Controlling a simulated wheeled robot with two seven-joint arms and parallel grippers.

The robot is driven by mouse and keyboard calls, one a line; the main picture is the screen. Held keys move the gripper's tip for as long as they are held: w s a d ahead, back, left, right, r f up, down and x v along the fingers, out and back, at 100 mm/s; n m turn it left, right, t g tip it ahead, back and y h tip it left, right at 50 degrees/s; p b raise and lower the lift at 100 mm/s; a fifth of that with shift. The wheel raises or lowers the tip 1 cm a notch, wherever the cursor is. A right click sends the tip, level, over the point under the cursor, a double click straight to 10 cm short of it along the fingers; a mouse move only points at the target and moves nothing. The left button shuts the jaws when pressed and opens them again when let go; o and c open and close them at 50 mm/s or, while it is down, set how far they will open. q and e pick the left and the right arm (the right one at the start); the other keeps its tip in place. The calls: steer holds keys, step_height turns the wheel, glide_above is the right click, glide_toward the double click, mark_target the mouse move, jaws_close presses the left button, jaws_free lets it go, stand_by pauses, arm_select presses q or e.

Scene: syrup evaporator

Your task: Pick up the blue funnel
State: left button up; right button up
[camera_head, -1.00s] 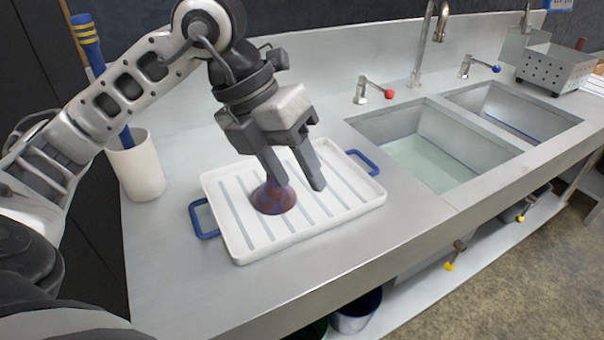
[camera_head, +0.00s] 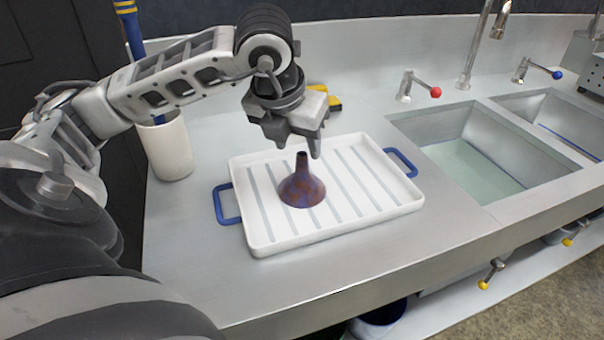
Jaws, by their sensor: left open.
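The funnel (camera_head: 301,188) stands mouth down on the white ribbed tray (camera_head: 262,236), with its narrow spout pointing up. It looks blue with large rusty brown patches. My left gripper (camera_head: 297,147) is open, with its fingers pointing down, just above and behind the funnel's spout. One finger shows to the right of the spout; the gap to the funnel is hard to judge. Nothing shows between the fingers. My right gripper is not in view.
The tray has blue handles (camera_head: 228,205). A white holder (camera_head: 167,150) with a blue-handled tool stands to the left. A yellow and black object (camera_head: 328,97) lies behind the gripper. A sink basin (camera_head: 462,165) and taps are at the right. The counter front is clear.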

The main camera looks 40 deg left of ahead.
mark_target(303, 153)
arm_select(q)
steer(key=x, duration=0.4)
steer(key=shift+w+f, duration=0.2)
steer(key=shift+f, duration=0.15)
steer(key=c, duration=1)
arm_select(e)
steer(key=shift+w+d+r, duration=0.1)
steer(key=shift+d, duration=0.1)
arm_select(q)
steer(key=shift+r+p, duration=0.3)
steer(key=shift+r, duration=0.3)
steer(key=r, duration=0.2)
steer(key=shift+d+r, duration=0.25)
steer(key=shift+r, duration=0.05)
steer(key=s+d+r+p, duration=0.1)
steer(key=s+d+r, duration=0.1)
steer(key=d+r, duration=0.1)
steer(key=s+d+r+p, duration=0.2)
steer(key=s+d+r, duration=0.1)
steer(key=d, duration=0.1)
steer(key=s+d+r+p, duration=0.1)
steer(key=s+d+r, duration=0.1)
steer(key=d+r, duration=0.1)
steer(key=shift+s+d+r, duration=0.1)
steer(key=shift+s+d, duration=0.2)
steer(key=shift+d, duration=0.35)
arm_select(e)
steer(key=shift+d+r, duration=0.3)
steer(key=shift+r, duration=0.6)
